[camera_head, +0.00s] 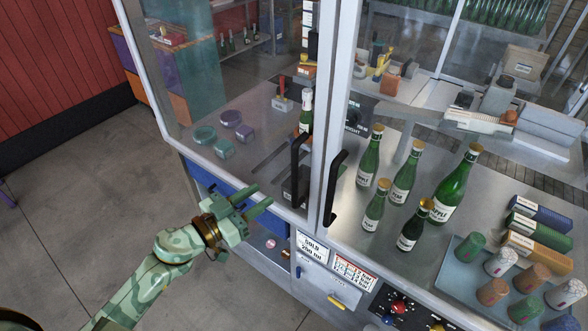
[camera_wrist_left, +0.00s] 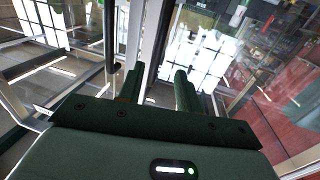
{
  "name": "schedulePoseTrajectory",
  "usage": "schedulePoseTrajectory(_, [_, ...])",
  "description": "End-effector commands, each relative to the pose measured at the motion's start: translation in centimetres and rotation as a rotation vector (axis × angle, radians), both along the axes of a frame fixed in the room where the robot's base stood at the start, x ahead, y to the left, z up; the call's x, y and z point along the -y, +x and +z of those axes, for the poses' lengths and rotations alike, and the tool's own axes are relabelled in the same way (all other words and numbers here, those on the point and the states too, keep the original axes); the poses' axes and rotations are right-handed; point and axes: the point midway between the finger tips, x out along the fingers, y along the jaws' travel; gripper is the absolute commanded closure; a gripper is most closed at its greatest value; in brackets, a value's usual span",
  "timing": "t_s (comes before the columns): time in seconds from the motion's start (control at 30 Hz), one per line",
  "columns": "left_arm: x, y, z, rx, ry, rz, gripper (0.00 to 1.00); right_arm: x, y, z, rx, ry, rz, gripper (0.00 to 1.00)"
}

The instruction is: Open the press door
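A glass-fronted cabinet has two pale-framed glass doors meeting near the middle of the head view. The left door has a black bar handle (camera_head: 297,170), and the right door has another black bar handle (camera_head: 334,188). The doors look shut. I cannot tell which of them is the press door. My left gripper (camera_head: 260,200) is green, in front of the left door and left of its handle, apart from it. In the left wrist view its two fingers (camera_wrist_left: 158,88) are spread with nothing between them, and a black handle (camera_wrist_left: 110,38) stands just beyond them. My right gripper is not in view.
A lone bottle (camera_head: 306,112) stands behind the left door. Control knobs (camera_head: 398,306) are at the front. The floor at left is clear.

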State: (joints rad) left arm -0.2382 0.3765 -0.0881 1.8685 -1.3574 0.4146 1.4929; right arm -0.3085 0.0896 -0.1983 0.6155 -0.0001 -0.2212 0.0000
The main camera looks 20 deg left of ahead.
Motion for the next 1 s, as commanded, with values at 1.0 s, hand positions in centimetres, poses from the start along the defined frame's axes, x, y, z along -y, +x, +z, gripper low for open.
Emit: schedulePoseTrajectory(1.0, [6.0,9.9,0.0,0.001,0.001,0.000,0.96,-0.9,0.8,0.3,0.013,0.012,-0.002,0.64])
